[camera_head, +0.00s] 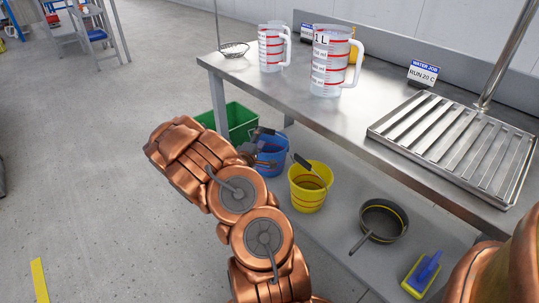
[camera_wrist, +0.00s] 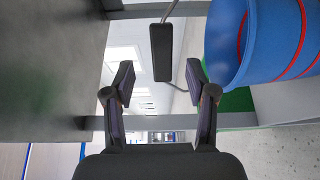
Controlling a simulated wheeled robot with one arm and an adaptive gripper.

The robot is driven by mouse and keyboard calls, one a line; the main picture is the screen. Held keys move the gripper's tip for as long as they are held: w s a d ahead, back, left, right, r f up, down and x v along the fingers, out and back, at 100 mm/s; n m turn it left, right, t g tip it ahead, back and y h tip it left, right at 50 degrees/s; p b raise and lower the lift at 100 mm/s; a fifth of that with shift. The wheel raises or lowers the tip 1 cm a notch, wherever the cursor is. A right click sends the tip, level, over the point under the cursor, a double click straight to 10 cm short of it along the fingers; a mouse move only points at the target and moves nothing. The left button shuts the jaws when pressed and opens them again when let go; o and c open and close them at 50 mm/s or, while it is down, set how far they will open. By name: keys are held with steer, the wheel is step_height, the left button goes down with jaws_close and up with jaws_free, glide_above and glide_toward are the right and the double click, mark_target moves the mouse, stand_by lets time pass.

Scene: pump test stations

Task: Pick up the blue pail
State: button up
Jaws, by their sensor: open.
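The blue pail (camera_head: 272,160) stands on the lower shelf under the bench, between a green bin and a yellow pail. My arm and gripper partly cover it in the head view. In the wrist view the blue pail (camera_wrist: 268,35), with red bands, fills the upper right. Its wire handle is raised, and the black handle grip (camera_wrist: 161,52) lies ahead of the space between my fingertips. My gripper (camera_wrist: 160,76) is open and empty, with one finger on each side of that space. Whether the fingers reach the grip in depth is hard to tell.
The green bin (camera_head: 241,119) stands behind the blue pail. The yellow pail (camera_head: 308,188), a dark pan (camera_head: 382,220) and a blue-handled yellow brush (camera_head: 423,273) are to the right. The steel bench (camera_head: 300,90) overhangs the shelf. Open floor lies left.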

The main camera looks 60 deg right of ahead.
mark_target(266, 132)
steer(key=shift+f+b+x, duration=0.2)
steer(key=shift+b+x, duration=0.5)
steer(key=shift+x, duration=0.7)
steer(key=shift+b+x, duration=0.55)
steer(key=shift+x, duration=1)
steer(key=shift+s+r, duration=0.1)
jaws_close()
